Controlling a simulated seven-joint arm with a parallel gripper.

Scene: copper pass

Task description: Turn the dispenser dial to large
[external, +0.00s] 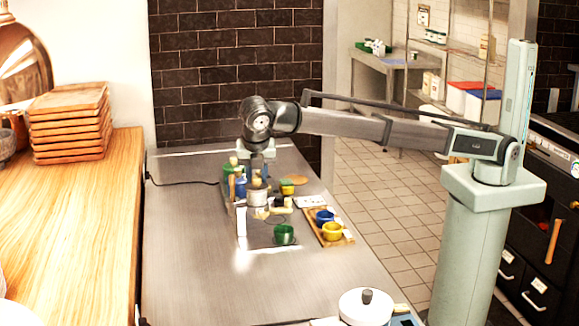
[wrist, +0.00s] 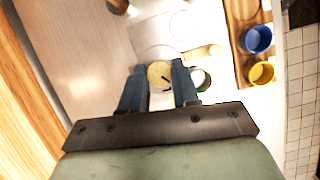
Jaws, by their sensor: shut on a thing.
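The dispenser (external: 257,197) is a pale grey cylinder with a cream top, on the steel counter in the external view. In the wrist view its round cream dial (wrist: 158,72) shows a short dark mark on its face. My gripper (wrist: 160,84) has its two blue fingers on either side of the dial and is shut on it. In the external view my gripper (external: 259,172) points down from above onto the dispenser. The size labels around the dial cannot be read, so I cannot tell its setting.
A green cup (external: 284,235) stands in front of the dispenser. A wooden tray (external: 327,239) to the right holds a blue cup (external: 324,216) and a yellow cup (external: 332,231). A blue bottle (external: 240,188) stands close on the left. The near counter is mostly clear.

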